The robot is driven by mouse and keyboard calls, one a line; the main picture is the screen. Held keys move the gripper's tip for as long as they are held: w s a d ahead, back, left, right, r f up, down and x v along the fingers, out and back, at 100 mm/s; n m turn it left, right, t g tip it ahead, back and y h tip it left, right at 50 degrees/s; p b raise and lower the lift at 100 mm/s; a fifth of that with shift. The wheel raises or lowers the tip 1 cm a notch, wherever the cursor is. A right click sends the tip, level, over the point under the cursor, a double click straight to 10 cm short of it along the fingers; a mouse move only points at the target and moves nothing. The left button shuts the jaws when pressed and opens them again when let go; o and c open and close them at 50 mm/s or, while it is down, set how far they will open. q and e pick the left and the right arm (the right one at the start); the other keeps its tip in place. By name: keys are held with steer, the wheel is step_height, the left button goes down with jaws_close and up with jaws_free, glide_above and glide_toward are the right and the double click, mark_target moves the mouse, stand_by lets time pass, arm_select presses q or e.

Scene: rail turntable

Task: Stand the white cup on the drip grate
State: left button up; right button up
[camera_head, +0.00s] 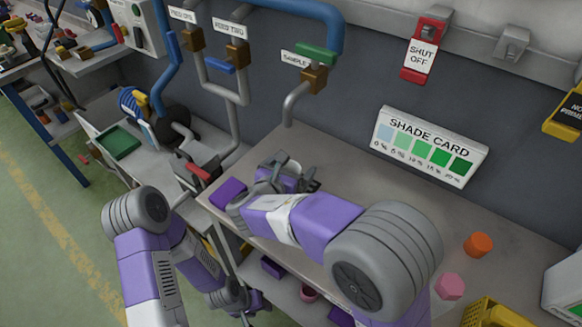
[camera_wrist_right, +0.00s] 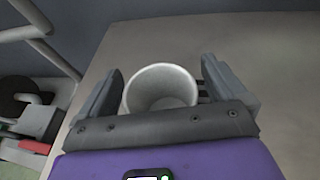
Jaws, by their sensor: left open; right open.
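The white cup (camera_wrist_right: 161,88) stands upright in the right wrist view, and I look into its empty inside. My right gripper (camera_wrist_right: 160,84) is open, with one finger on each side of the cup; I cannot tell whether they touch it. In the head view my right gripper (camera_head: 288,172) is low over the bench below the SAMPLE pipe, and the cup is hidden or too small to make out. A dark slatted piece (camera_wrist_right: 203,92) shows right of the cup; I cannot tell whether it is the drip grate. My left gripper (camera_head: 238,297) is open, down beside the lower shelf.
The bench (camera_head: 350,165) is bare towards the wall. The SAMPLE pipe (camera_head: 292,105) comes down behind my right gripper. A purple block (camera_head: 228,192) lies at the bench's left end. An orange piece (camera_head: 478,244) and a pink piece (camera_head: 450,286) stand at the right.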

steer(key=p+v, duration=0.3)
steer(key=v, duration=0.9)
